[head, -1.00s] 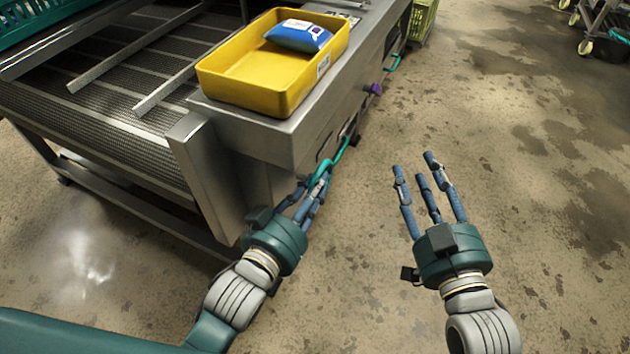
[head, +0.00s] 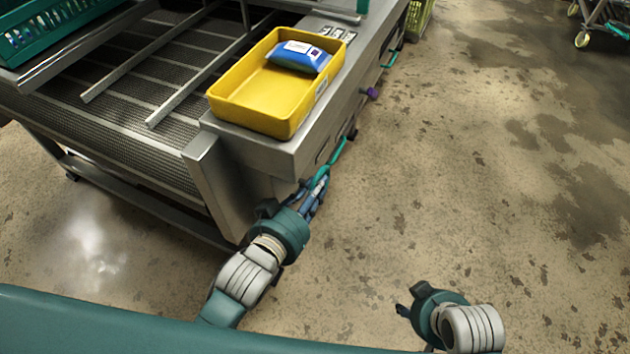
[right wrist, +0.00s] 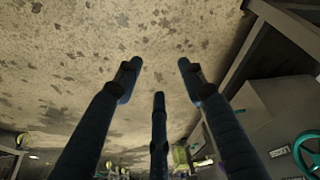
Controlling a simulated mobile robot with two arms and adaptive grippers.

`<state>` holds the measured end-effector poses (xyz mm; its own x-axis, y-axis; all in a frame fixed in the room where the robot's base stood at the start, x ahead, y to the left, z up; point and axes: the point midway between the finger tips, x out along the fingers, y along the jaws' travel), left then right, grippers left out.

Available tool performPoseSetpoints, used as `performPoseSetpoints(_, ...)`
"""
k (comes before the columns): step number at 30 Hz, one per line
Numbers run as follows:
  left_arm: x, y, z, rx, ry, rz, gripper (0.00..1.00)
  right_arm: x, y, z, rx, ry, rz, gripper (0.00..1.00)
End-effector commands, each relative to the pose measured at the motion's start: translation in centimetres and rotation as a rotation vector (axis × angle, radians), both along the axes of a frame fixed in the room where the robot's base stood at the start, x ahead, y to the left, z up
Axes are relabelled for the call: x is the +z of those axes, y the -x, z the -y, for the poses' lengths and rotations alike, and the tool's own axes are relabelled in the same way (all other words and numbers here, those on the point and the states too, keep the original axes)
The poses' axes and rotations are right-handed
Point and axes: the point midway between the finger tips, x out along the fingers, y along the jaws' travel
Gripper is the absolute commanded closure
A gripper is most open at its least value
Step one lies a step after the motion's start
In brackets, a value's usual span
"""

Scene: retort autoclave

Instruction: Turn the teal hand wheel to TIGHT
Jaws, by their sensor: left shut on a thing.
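The teal hand wheel (head: 338,152) sits on the side of the steel machine and shows nearly edge-on in the head view. My left gripper (head: 319,186) is shut on the wheel at its near side; the fingers hide part of the rim. The wheel's TIGHT mark cannot be read. A teal wheel with spokes also shows at the right edge of the right wrist view (right wrist: 309,151); I cannot tell if it is the same one. My right gripper (right wrist: 158,78) has its fingers spread and empty over the floor, away from the machine.
A yellow tray (head: 246,116) with a blue packet (head: 298,56) stands on the machine's ledge above the wheel. A purple knob (head: 373,94) and another teal part (head: 390,60) are further along the side. The floor (head: 470,200) to the right is clear.

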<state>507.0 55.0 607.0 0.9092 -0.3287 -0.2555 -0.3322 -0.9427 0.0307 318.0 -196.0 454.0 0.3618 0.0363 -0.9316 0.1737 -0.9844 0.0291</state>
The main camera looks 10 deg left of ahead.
Motion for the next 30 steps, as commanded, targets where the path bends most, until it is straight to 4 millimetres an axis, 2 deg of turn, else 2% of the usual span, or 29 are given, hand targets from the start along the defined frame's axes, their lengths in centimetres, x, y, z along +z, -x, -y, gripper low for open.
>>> performPoseSetpoints(1, 0.8, -0.2, 0.1, 0.0, -0.001, -0.006, 1.0, -0.9, 0.7, 0.2, -0.002, 0.007, -0.041, 0.6)
performPoseSetpoints(9, 0.8, -0.4, 0.1, 0.0, -0.014, -0.047, 1.0, -7.8, 2.5, 0.5, 0.0, 0.02, -0.129, 0.6)
performPoseSetpoints(18, 0.9, -0.5, 0.2, 0.0, -0.026, -0.086, 1.0, -14.2, 4.8, 0.7, 0.006, 0.024, -0.166, 0.6)
performPoseSetpoints(24, 0.7, -0.5, 0.2, 0.0, -0.031, -0.101, 1.0, -16.5, 6.0, 0.9, 0.009, 0.024, -0.175, 0.6)
performPoseSetpoints(30, 0.6, -0.5, 0.2, 0.0, -0.031, -0.102, 1.0, -16.9, 6.2, 0.9, 0.01, 0.025, -0.176, 0.6)
